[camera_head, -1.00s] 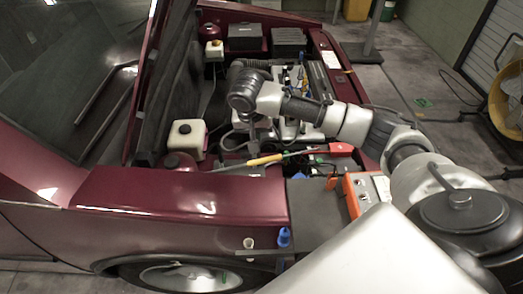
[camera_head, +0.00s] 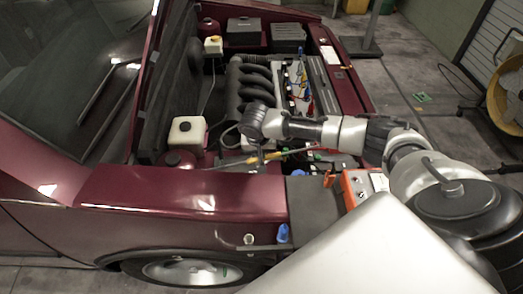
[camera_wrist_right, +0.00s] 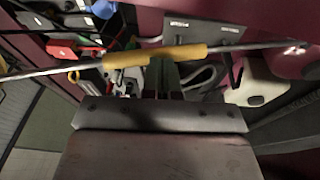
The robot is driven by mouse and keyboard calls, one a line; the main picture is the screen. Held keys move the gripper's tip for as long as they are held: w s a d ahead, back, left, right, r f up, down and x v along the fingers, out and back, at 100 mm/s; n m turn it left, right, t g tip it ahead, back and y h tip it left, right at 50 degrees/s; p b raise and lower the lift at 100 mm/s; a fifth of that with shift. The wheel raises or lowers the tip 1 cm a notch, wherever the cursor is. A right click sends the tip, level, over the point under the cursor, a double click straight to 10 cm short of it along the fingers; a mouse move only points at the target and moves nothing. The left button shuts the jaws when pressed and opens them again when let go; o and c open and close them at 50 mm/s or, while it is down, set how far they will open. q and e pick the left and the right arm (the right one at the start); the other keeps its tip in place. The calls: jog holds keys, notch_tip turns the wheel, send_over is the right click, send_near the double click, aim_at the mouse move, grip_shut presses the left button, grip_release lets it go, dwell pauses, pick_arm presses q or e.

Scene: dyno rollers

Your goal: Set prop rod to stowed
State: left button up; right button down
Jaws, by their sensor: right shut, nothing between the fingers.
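The prop rod, a thin grey metal rod with a yellow grip (camera_head: 267,157), lies low and slightly tilted across the near side of the engine bay in the head view. In the right wrist view its yellow grip (camera_wrist_right: 135,58) crosses just in front of my fingers, with bare rod to both sides. My right gripper (camera_head: 260,153) reaches down to the grip. In the wrist view its fingers (camera_wrist_right: 163,66) are together, with nothing between them, and their tips overlap the grip; I cannot tell whether they touch it. My left gripper is out of view.
A white reservoir (camera_head: 186,133) is left of my gripper, and the engine's black pipes (camera_head: 250,85) lie beyond.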

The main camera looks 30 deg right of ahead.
notch_tip(320, 180, down, 9)
jog(key=s+d+t+y+b, duration=0.1)
jog(key=y+b, duration=0.1)
jog(key=shift+s+d+r+t, duration=0.15)
jog(key=shift+s+d+t, duration=0.05)
jog(key=shift+d+t, duration=0.15)
jog(key=shift+y, duration=0.3)
jog(key=r+p, duration=0.2)
jog(key=p, duration=0.1)
jog(key=d+r+p, duration=0.1)
jog(key=r, duration=0.1)
jog(key=shift+w+r, duration=0.1)
jog(key=shift+w, duration=0.25)
notch_tip(320, 180, up, 10)
jog(key=f+b, duration=0.1)
jog(key=b, duration=0.1)
send_over(269, 158)
jog(key=s+d, duration=0.2)
jog(key=shift+d+r, duration=0.1)
jog(key=shift+r, duration=0.15)
